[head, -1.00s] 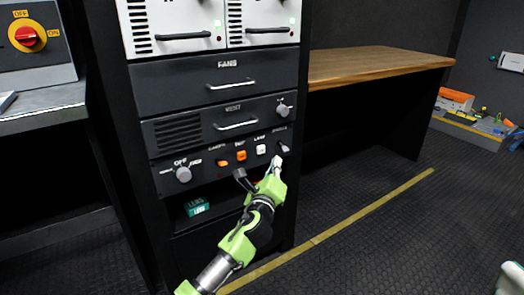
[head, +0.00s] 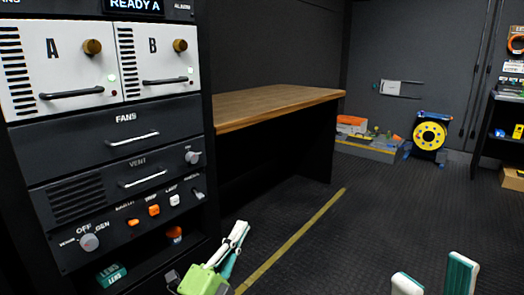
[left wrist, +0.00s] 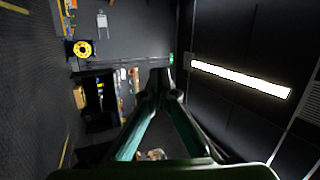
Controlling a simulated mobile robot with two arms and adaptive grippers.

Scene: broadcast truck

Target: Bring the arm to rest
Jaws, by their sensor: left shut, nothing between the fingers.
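My left gripper (head: 242,227) is low in the head view, to the right of the rack's switch panel (head: 110,238). Its fingers are together and hold nothing. They point up and away, clear of the panel in the picture. In the left wrist view the fingers (left wrist: 160,80) meet at their tips with nothing between them. My right gripper (head: 433,274) shows at the bottom right of the head view. Its two fingertips stand apart with an empty gap; the rest of it is out of frame.
The black rack (head: 212,165) with handled drawers stands at left. A wooden-topped bench (head: 280,104) is beside it. Farther back are a low platform (head: 368,150), a yellow cable reel (head: 430,136) and shelving (head: 496,120). Floor with a yellow stripe (head: 290,245) is open.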

